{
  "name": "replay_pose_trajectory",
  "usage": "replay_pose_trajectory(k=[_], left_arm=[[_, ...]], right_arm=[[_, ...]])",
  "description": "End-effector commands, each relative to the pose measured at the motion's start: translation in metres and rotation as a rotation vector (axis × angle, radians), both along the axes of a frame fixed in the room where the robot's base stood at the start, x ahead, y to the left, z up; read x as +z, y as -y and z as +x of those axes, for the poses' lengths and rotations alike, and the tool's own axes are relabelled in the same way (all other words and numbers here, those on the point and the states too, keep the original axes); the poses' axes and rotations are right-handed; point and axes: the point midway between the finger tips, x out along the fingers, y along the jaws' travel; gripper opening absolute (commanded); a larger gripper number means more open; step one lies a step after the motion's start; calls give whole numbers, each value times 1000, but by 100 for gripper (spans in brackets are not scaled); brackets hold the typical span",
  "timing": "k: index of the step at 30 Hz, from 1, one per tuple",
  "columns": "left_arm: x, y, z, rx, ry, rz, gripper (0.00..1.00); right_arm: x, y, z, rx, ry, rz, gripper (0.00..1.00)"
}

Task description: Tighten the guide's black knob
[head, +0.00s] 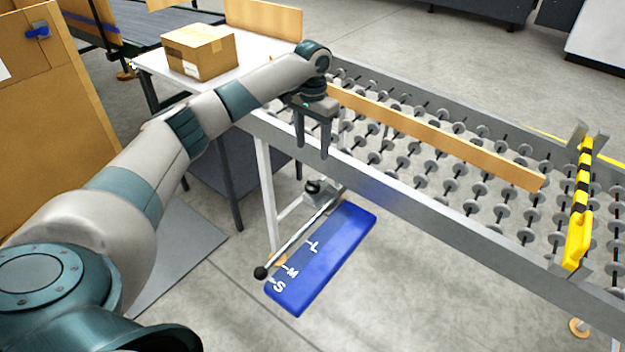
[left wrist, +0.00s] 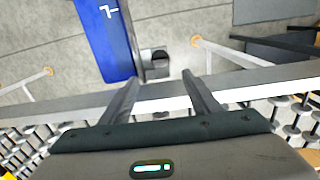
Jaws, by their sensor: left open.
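A black knob (head: 313,187) sits at the upper end of a metal rod (head: 298,238), just below the conveyor's near side rail. It also shows as a dark block in the left wrist view (left wrist: 156,58), beyond my fingertips. The rod ends in a black ball (head: 260,272) beside a blue plate (head: 325,258) marked S, M and L. The wooden guide bar (head: 440,140) lies along the conveyor rollers. My left gripper (head: 311,153) is open and empty, fingers pointing down by the near rail, above and apart from the knob. My right gripper is not in view.
The roller conveyor (head: 400,195) runs to the right, with a yellow and black bar (head: 578,220) across its end. A cardboard box (head: 200,52) sits on a white table at the back left. Floor in front of the blue plate is clear.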

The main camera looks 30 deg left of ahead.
Motion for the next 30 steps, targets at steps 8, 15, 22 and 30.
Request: replay_pose_trajectory(k=[8,15,22,30], left_arm=[[-49,0,-1,0,-5,2,56],[-92,0,-1,1,-3,1,56],[-125,0,-1,1,-3,0,56],[-141,0,0,0,-1,0,56]], right_arm=[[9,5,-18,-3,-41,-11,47],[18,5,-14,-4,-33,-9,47],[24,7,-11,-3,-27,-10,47],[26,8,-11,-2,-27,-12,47]])
